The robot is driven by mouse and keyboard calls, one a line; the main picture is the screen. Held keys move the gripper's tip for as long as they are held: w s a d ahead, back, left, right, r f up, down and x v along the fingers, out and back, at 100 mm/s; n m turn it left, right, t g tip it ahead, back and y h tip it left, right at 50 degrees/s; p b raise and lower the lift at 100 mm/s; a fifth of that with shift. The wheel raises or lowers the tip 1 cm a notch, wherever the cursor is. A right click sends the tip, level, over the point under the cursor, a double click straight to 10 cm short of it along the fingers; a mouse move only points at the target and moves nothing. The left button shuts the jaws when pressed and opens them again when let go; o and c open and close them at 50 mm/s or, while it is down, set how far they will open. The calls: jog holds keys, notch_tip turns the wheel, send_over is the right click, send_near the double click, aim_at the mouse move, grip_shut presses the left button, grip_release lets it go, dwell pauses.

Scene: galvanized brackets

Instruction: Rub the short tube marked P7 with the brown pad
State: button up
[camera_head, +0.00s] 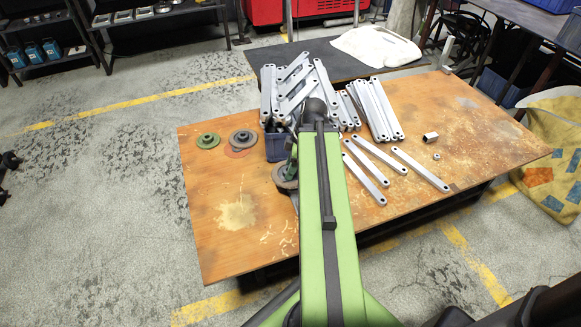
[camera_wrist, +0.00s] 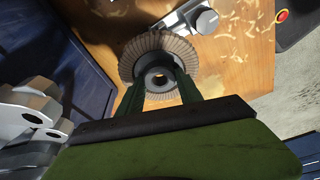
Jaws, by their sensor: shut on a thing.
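My gripper (camera_wrist: 160,90) is shut on the hub of a round, pleated grey-brown disc (camera_wrist: 138,52), which looks like the brown pad. In the head view the disc (camera_head: 284,179) shows beside my arm, over the wooden table, partly hidden by it. A short silver tube (camera_head: 430,138) lies on the right part of the table, well apart from my gripper. No P7 mark can be read on it.
Silver brackets (camera_head: 374,110) lie in stacks at the back of the wooden table (camera_head: 235,250), with several loose ones near the middle. A blue bin (camera_head: 275,148) stands left of my arm. A green disc (camera_head: 207,141) and a dark disc (camera_head: 243,138) lie left. A nut (camera_head: 436,156) lies near the tube.

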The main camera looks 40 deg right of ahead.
jog(key=shift+r, duration=0.6)
jog(key=shift+r, duration=0.1)
notch_tip(320, 180, up, 3)
jog(key=p, duration=0.3)
jog(key=shift+p, duration=0.3)
